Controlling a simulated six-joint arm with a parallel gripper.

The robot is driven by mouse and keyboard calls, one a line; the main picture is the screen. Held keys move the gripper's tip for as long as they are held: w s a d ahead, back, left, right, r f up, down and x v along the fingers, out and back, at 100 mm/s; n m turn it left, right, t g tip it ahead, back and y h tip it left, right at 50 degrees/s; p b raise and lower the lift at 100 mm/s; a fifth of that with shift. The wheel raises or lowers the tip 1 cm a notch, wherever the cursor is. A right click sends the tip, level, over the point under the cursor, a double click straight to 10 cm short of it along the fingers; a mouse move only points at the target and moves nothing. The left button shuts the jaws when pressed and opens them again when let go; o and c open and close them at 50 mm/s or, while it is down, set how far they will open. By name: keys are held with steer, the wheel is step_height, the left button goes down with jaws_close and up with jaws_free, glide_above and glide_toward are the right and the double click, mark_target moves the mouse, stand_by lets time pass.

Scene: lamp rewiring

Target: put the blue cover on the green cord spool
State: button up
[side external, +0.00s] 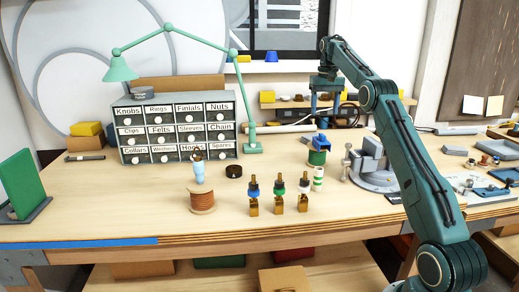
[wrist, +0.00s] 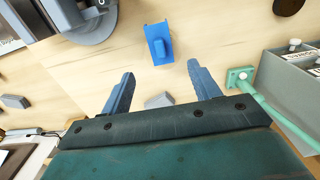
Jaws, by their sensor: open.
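In the side view the blue cover (side external: 321,142) shows at the top of the green cord spool (side external: 317,158), which stands on the bench left of the vise. I cannot tell how fully it is seated. In the wrist view the blue cover (wrist: 154,37) is a rectangular piece with a raised grip, and the spool is hidden there. My gripper (side external: 326,108) hangs above the cover, apart from it. Its fingers (wrist: 160,69) are spread and empty in the wrist view, with the cover beyond the fingertips.
A grey vise (side external: 372,165) stands close on the right. A white-and-green spool (side external: 318,179) is just in front. A labelled drawer cabinet (side external: 178,128), lamp base (side external: 253,148) and black disc (side external: 234,171) lie left.

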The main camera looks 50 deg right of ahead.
steer(key=s+a+r+n+t, duration=0.1)
steer(key=a+r, duration=0.2)
steer(key=a, duration=0.5)
steer(key=s+a+r+n+t+h, duration=0.15)
steer(key=a+r, duration=0.25)
steer(key=a, duration=0.5)
steer(key=s+a+r+n+y, duration=0.1)
steer(key=s+a+r+n, duration=0.15)
steer(key=a, duration=0.55)
steer(key=s+a+f+n+t, duration=0.1)
steer(key=s+a+f+n, duration=0.1)
steer(key=s+a+f, duration=0.4)
steer(key=s+a+f+n+t, duration=0.2)
steer(key=s+a+f, duration=0.3)
steer(key=s+a, duration=0.5)
steer(key=s, duration=0.4)
steer(key=shift+s+a+f, duration=0.2)
steer(key=shift+s+f, duration=0.05)
steer(key=shift+f, duration=0.15)
